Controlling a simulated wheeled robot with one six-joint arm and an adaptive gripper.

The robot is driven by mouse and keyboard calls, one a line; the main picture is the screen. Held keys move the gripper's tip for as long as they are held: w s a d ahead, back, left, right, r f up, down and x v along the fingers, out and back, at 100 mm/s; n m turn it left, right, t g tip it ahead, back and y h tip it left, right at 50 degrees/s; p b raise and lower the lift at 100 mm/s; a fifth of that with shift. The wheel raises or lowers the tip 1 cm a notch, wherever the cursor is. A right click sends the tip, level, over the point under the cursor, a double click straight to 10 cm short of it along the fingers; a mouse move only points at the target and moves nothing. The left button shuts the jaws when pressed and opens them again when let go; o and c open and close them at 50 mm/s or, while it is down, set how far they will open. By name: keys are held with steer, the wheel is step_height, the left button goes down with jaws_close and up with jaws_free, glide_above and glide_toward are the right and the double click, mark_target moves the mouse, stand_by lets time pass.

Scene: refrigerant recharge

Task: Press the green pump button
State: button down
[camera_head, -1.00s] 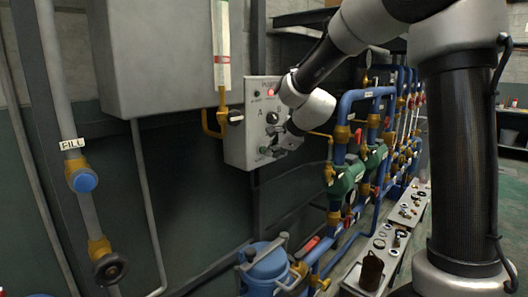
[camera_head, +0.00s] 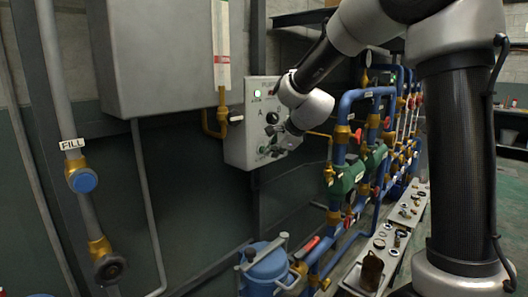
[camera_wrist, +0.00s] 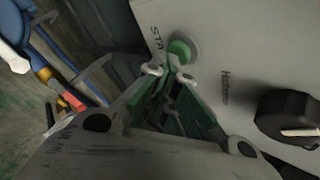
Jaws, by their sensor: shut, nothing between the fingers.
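The green pump button (camera_wrist: 180,49) is round and sits in a grey collar on the panel, beside lettering of which "STA" can be read. It also shows small at the lower part of the panel in the head view (camera_head: 263,150). My gripper (camera_wrist: 170,74) is shut and empty, with its fingertips right at the near edge of the button. Whether they touch it I cannot tell.
A black knob (camera_wrist: 288,117) stands out from the panel close to my gripper. Blue pipes (camera_head: 345,105) with green valve bodies (camera_head: 349,178) are to the right of the panel. A yellow pipe (camera_head: 207,124) runs along its left. A blue tank (camera_head: 265,268) stands below.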

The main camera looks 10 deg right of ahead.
steer(key=shift+s+d, duration=0.45)
steer(key=shift+s, duration=0.2)
steer(key=s+d, duration=0.1)
steer(key=s, duration=0.1)
steer(key=s+d, duration=0.2)
stand_by(0.8)
